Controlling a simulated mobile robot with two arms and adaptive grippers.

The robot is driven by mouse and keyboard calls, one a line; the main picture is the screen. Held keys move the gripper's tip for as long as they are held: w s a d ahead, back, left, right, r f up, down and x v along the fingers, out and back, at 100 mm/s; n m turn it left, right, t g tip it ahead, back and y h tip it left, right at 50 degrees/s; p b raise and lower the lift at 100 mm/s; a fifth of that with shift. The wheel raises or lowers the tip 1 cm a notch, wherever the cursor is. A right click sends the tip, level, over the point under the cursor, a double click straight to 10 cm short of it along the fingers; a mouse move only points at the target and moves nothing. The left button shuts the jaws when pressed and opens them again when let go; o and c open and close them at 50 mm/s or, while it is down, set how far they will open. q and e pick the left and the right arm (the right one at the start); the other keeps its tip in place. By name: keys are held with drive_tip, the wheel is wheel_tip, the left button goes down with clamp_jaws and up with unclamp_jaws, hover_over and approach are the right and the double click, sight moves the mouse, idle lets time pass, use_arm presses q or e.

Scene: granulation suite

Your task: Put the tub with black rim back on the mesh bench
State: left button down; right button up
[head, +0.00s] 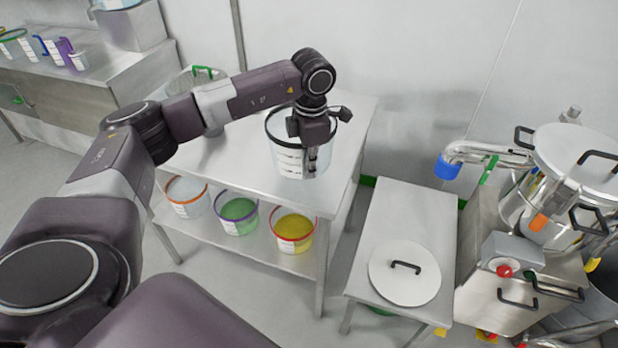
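The clear tub with a black rim (287,160) is upright at the right part of a steel bench top (230,165); it appears to rest there. My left gripper (311,165) points down at the tub's right side, its fingers overlapping the wall below the rim. The fingers look close together, but whether they grip the wall is unclear. The gripper and wrist hide part of the rim. I cannot make out a mesh surface on any bench. My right gripper is not in view.
The bench's lower shelf holds tubs with orange (187,197), purple (237,215) and red (293,232) rims. A low table (398,207) with a round white lid (405,273) stands right. Steel equipment (520,290) is beyond it. Another bench (100,65) is at the far left.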

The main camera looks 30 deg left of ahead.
sight(309, 191)
use_arm(q)
wheel_tip(309, 191, down, 4)
drive_tip(key=shift+f+p, duration=0.25)
drive_tip(key=shift+p, duration=0.1)
drive_tip(key=c, duration=2.6)
unclamp_jaws()
drive_tip(key=shift+f, duration=0.1)
drive_tip(key=shift+c, duration=0.2)
drive_tip(key=o, duration=0.5)
drive_tip(key=shift+r, duration=0.5)
drive_tip(key=r, duration=0.3)
drive_tip(key=r+b, duration=0.1)
drive_tip(key=r, duration=0.3)
drive_tip(key=r+b, duration=0.1)
drive_tip(key=r, duration=0.3)
drive_tip(key=shift+s+d+r, duration=0.15)
drive_tip(key=shift+s+d, duration=0.05)
drive_tip(key=shift+d, duration=0.05)
